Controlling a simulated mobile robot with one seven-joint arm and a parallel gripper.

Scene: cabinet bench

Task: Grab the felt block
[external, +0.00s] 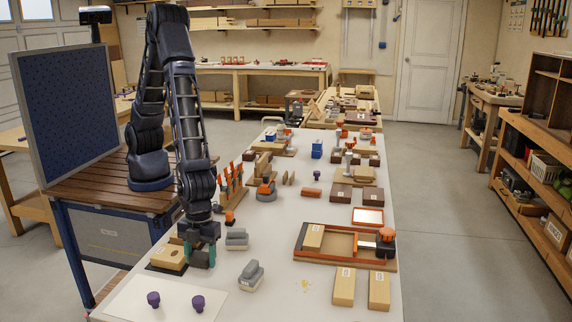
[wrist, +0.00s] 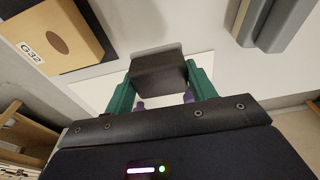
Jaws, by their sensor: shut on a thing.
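The felt block (wrist: 158,74) is a dark grey block. In the wrist view it sits between the two teal fingers of my gripper (wrist: 160,84), which is shut on it. In the external view my gripper (external: 200,260) points down low over the near left part of the bench, between a wooden block with a hole and a grey block. There the felt block is hard to make out between the fingers. I cannot tell whether it touches the bench top.
The wooden block (external: 168,257), labelled G32 in the wrist view (wrist: 52,36), lies left of my gripper. Grey blocks (external: 237,239) (external: 251,275) lie to the right. Two purple knobs (external: 153,299) (external: 198,303) stand on a white sheet in front. An orange-edged tray (external: 300,254) lies farther right.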

